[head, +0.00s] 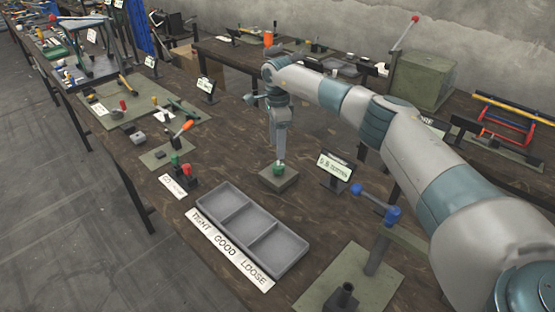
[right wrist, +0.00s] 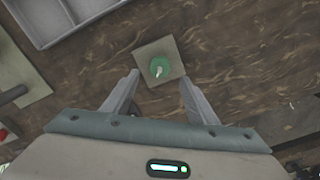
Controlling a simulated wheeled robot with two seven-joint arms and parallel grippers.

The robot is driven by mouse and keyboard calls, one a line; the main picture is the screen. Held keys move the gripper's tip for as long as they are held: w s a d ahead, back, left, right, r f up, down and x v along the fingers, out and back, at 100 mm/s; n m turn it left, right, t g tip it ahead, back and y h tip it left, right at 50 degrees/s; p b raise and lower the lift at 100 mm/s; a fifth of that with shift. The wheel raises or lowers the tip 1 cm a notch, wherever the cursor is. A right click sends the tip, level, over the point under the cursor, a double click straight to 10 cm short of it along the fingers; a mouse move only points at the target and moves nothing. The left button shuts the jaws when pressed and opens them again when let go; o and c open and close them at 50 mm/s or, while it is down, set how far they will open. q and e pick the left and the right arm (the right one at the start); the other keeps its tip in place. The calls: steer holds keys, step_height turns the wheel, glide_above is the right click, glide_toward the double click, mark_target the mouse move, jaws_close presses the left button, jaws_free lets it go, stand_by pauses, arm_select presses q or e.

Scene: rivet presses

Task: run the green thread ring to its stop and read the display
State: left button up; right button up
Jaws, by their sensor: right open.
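The green thread ring (head: 278,166) sits on a small square grey-green block (head: 278,181) on the bench. It also shows in the right wrist view (right wrist: 159,68), with a pale mark at its middle. My right gripper (head: 281,157) points down just over the block and hides part of the ring in the head view. In the right wrist view the right gripper (right wrist: 158,84) is open, its fingers apart, with the ring ahead between their tips. A small display (head: 335,166) stands right of the block; its green characters are too small to read surely. My left gripper is not in view.
A grey three-compartment tray (head: 250,228), apparently empty, lies in front, with a label strip (head: 229,249) reading TIGHT, GOOD, LOOSE. Green and red knobs (head: 180,168) stand to the left. A press with blue knobs (head: 392,215) stands at the right front. Bare bench surrounds the block.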

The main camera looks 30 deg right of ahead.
mark_target(277, 165)
step_height(277, 165, down, 8)
steer(key=shift+f+p, duration=0.15)
steer(key=shift+p, duration=0.95)
steer(key=c, duration=1.1)
